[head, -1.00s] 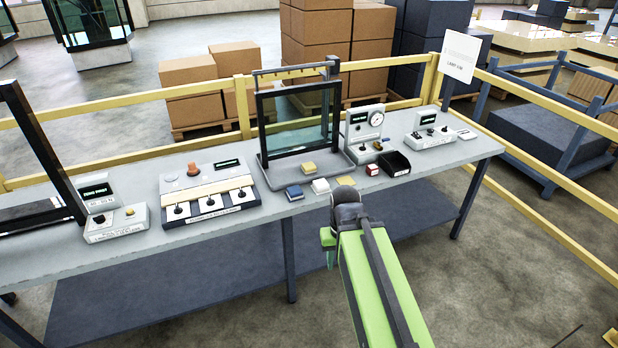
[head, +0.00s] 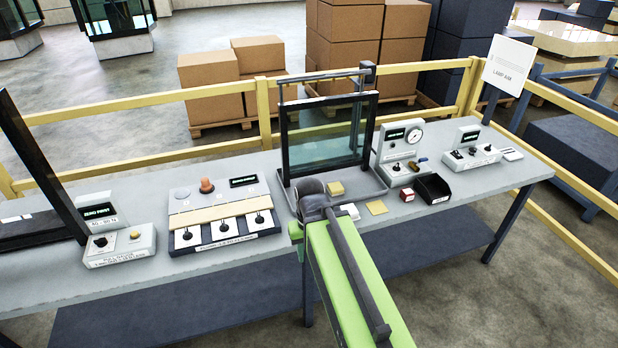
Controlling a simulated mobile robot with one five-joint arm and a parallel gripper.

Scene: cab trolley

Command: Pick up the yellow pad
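A flat yellow pad (head: 377,207) lies on the grey bench top, in front of the glass frame's tray and right of my arm. A second, thicker yellow block (head: 336,188) sits on the tray at the foot of the glass frame. My green arm reaches in from the lower right, and its dark end joint covers part of the tray's left front. My gripper's fingers are hidden behind the arm, so I see neither their opening nor anything in them.
A white pad (head: 350,211) lies between my arm and the flat yellow pad. A red and white box (head: 407,195) and a black bin (head: 433,188) stand to the right. The glass frame (head: 328,135) rises behind. A switch panel (head: 222,212) stands left.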

